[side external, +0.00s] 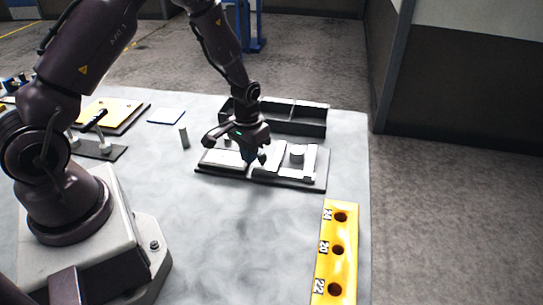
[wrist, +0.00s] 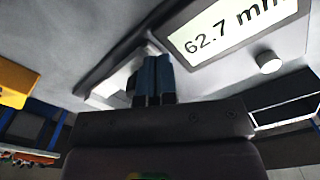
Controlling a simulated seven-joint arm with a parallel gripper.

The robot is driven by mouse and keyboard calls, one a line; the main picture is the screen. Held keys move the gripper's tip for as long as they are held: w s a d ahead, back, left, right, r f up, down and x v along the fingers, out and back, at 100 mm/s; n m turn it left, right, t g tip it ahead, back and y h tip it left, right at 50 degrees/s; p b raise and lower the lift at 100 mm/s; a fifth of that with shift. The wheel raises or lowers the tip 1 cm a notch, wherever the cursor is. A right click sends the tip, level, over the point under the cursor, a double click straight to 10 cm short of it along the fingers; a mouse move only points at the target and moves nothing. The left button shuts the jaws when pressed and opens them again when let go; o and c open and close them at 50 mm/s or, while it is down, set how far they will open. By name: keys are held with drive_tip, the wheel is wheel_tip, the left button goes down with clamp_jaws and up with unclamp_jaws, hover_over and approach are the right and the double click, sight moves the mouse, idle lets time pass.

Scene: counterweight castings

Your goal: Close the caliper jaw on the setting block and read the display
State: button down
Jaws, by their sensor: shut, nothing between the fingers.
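The caliper (side external: 318,183) lies on a dark base plate in the side view, with white jaw parts (side external: 312,160) at its right. A short pale round piece (side external: 297,153) stands between them and may be the setting block. The pale display (side external: 220,158) is at the left; in the wrist view the display (wrist: 235,32) reads 62.7 mm. My gripper (side external: 250,158) is low over the middle of the caliper. In the wrist view its blue fingers (wrist: 155,78) are together and empty, beside a white part (wrist: 112,86). Contact with that part cannot be told.
A dark divided tray (side external: 313,128) stands behind the caliper. A yellow block with numbered holes (side external: 328,270) lies at the front right. A small grey cylinder (side external: 184,136) stands to the left, near a blue-edged pad (side external: 166,116). The table in front of the caliper is clear.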

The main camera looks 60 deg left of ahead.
sight(263, 155)
drive_tip(key=shift+w+d, duration=0.1)
drive_tip(key=shift+w+d, duration=0.9)
drive_tip(key=shift+w, duration=0.05)
drive_tip(key=shift+w+d, duration=0.15)
drive_tip(key=shift+d, duration=0.1)
idle(0.9)
drive_tip(key=shift+a+r, duration=0.2)
drive_tip(key=shift+r, duration=3.35)
drive_tip(key=shift+s, duration=0.2)
drive_tip(key=s+d+r+m+t, duration=0.1)
drive_tip(key=s+d+r+t, duration=0.1)
drive_tip(key=s+r, duration=0.7)
drive_tip(key=s+d+r+m+t, duration=0.2)
drive_tip(key=s+d+r, duration=0.3)
drive_tip(key=s+r, duration=0.5)
wheel_tip(263, 155, up, 5)
drive_tip(key=shift+s+d+f+t, duration=0.15)
drive_tip(key=shift+s+d+t, duration=0.05)
drive_tip(key=shift+t, duration=0.6)
